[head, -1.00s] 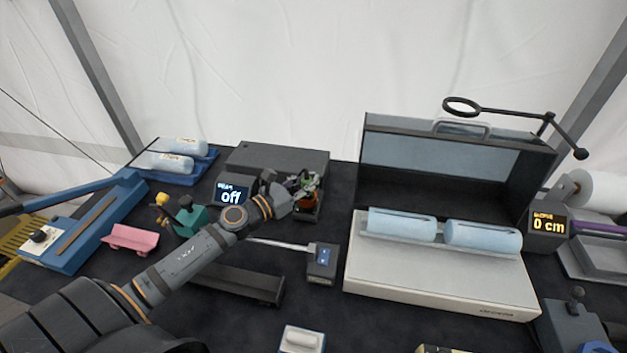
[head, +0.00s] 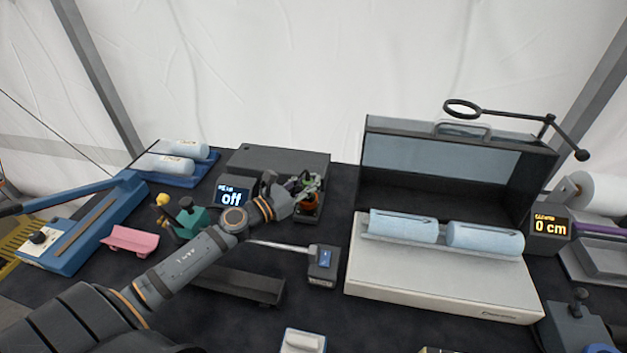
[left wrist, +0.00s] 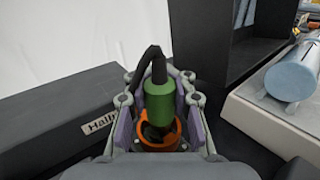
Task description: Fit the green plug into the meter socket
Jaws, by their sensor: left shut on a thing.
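The green plug (left wrist: 160,106) stands roughly upright in the left wrist view, with a black cable curving from its top to the left. My left gripper (left wrist: 158,118) is shut on it, a finger on each side; it also shows in the head view (head: 307,183). An orange ring-shaped socket (left wrist: 158,142) lies just below the plug, and the plug's lower end overlaps it in the picture. I cannot tell how deep the plug is in it. In the head view the orange socket (head: 303,199) is mostly hidden by the gripper. A display (head: 232,197) beside it reads "off". My right gripper is out of view.
A dark box (head: 275,160) stands behind the gripper. A large open case (head: 440,275) with two blue rolls stands to the right. A small device with a rod (head: 322,266) lies in front. A teal item (head: 190,217) and a pink block (head: 130,240) lie left.

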